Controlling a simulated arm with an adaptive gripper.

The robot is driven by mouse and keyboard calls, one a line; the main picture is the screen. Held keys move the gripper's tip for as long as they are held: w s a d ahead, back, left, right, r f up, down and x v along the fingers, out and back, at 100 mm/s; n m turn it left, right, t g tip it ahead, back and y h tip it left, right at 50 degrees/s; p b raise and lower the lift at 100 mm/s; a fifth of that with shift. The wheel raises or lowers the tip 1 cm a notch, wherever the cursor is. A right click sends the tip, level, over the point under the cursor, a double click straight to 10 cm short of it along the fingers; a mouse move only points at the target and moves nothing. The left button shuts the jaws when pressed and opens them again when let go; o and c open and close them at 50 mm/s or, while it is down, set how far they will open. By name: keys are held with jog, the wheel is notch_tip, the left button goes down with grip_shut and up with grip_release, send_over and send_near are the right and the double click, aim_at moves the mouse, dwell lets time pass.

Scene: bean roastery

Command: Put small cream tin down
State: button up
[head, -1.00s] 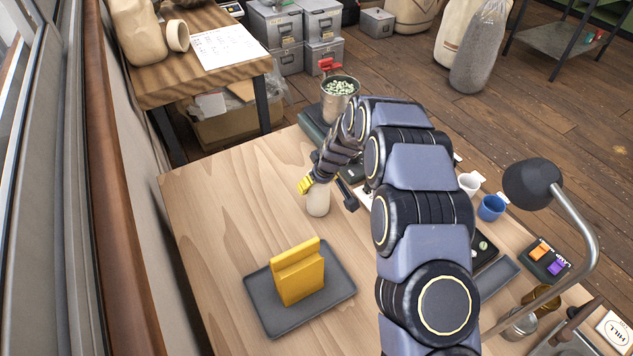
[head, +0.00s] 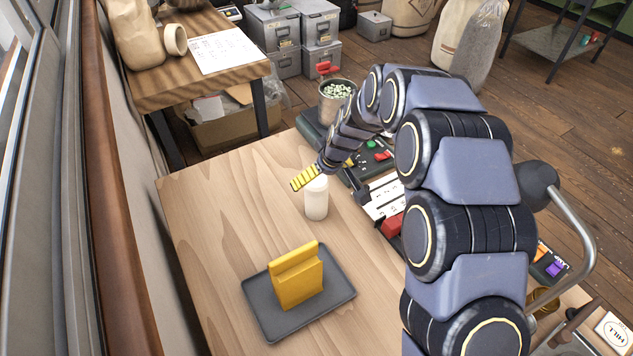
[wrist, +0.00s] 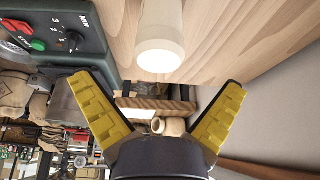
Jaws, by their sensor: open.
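The small cream tin (head: 316,200) stands upright on the wooden table in the head view, left of the control panel. It also shows at the top middle of the wrist view (wrist: 160,45), beyond my fingertips. My gripper (head: 303,178) is beside and slightly above the tin in the head view, partly overlapping its top. In the wrist view the yellow fingers of my gripper (wrist: 158,110) are spread wide, with nothing between them. The tin looks clear of both fingers.
A grey tray (head: 265,310) with a yellow block (head: 298,277) lies nearer on the table. A dark control panel (head: 372,158) with buttons and a metal cup of beans (head: 335,103) stand behind. The table's left part is clear.

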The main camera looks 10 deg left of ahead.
jog(key=v, duration=0.5)
jog(key=shift+f, duration=0.1)
jog(key=s+d+r+m+g+h, duration=0.1)
jog(key=s+d+r+m+g, duration=0.15)
jog(key=s+d+r, duration=0.8)
jog(key=s+d+m+g+h, duration=0.1)
jog(key=s+d+m, duration=0.2)
jog(key=s, duration=0.9)
jog(key=s+d+r+m+g+h, duration=0.1)
jog(key=s+d+m, duration=0.2)
jog(key=s+d, duration=0.4)
jog(key=s, duration=0.5)
jog(key=shift+d+r+m+g+h, duration=0.25)
jog(key=shift+d+m+g+h, duration=0.05)
jog(key=shift+m+g, duration=0.05)
